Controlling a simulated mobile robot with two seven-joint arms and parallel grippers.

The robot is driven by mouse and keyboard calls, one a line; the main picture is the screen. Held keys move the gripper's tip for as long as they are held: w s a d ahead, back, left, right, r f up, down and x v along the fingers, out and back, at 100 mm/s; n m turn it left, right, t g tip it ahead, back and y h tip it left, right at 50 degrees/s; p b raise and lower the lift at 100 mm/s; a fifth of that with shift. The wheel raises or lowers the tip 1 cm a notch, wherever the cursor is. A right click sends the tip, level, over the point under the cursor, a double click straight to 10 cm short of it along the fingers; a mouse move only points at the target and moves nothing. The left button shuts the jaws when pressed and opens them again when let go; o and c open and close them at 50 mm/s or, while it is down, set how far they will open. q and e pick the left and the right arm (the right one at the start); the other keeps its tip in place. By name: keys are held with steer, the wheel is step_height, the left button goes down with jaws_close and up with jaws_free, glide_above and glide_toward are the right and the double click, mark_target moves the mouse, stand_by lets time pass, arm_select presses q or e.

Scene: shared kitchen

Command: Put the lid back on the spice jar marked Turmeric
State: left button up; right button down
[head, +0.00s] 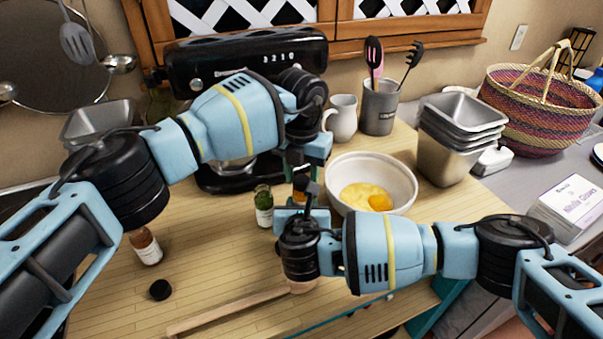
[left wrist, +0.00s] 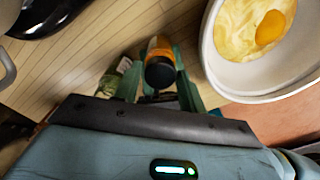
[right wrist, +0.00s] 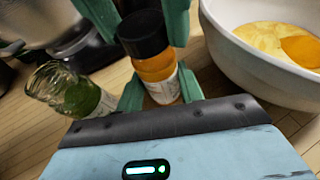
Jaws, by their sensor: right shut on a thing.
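A spice jar with orange-yellow contents stands between my grippers; its label is not readable. It shows in the right wrist view (right wrist: 156,72) and the left wrist view (left wrist: 161,45). A black lid (right wrist: 143,34) sits at its mouth; whether it is fully seated I cannot tell. My right gripper (right wrist: 160,92) is shut on the jar's body. My left gripper (left wrist: 161,85) has its fingers on either side of the lid, seemingly slightly apart from it. In the head view the arms largely hide the jar. Another black lid (head: 160,290) lies on the counter at the left.
A green spice jar (head: 264,206) stands just left of my grippers, and a red-brown one (head: 146,247) stands further left. A white bowl (head: 405,172) with egg is close on the right.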

arm_select(q)
steer(key=c, duration=0.7)
steer(key=o, duration=1.2)
steer(key=shift+c, duration=0.2)
step_height(320, 180, up, 12)
arm_select(e)
steer(key=c, duration=0.8)
jaws_free()
steer(key=shift+c, duration=0.2)
steer(key=shift+s, duration=0.15)
